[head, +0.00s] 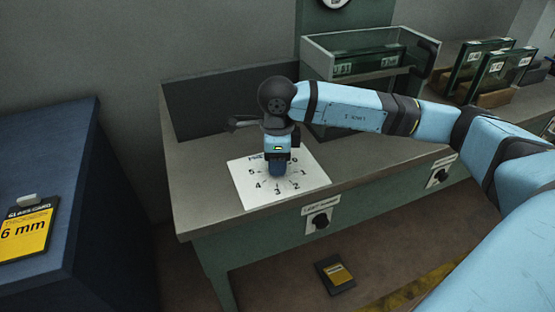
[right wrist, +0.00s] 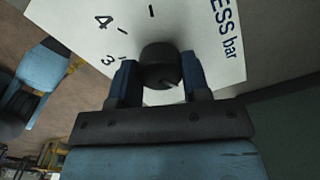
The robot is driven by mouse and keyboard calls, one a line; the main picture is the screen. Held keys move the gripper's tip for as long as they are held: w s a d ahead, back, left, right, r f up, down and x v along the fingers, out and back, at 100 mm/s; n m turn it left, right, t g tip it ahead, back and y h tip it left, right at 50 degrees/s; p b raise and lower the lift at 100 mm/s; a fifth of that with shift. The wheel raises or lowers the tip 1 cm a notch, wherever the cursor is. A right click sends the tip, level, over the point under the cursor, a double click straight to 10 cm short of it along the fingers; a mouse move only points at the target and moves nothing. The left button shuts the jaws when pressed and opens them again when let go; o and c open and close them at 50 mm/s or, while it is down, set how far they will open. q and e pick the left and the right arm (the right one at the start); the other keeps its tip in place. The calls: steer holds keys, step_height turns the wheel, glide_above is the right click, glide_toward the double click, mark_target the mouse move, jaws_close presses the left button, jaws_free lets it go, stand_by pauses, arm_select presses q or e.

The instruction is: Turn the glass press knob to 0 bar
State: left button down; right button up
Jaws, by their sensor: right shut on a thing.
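The white dial plate (head: 313,181) lies on the bench top, with a ring of numbers and partly hidden lettering. My right gripper (head: 277,169) points down over the middle of the plate and hides the knob in the head view. In the right wrist view, the round dark press knob (right wrist: 160,62) sits between the two blue fingers of my right gripper (right wrist: 158,76), which are shut on its sides. "ESS bar", 4 and 3 show on the plate (right wrist: 205,40) there. A faint line shows on the knob; its reading is unclear. My left gripper is not in view.
The grey bench (head: 195,172) has black knobs on its front, one at the middle (head: 320,220) and one at the right (head: 439,175). A glass-walled box (head: 345,68) and upright glass panes (head: 500,70) stand behind. A blue cabinet (head: 70,140) stands at left.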

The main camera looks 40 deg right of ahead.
steer(key=shift+r, duration=0.1)
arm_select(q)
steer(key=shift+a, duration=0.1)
arm_select(e)
steer(key=o, duration=0.9)
arm_select(q)
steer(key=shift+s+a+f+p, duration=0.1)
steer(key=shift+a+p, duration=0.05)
steer(key=shift+p, duration=0.8)
arm_select(e)
steer(key=shift+r, duration=6.9)
steer(key=shift+f, duration=0.1)
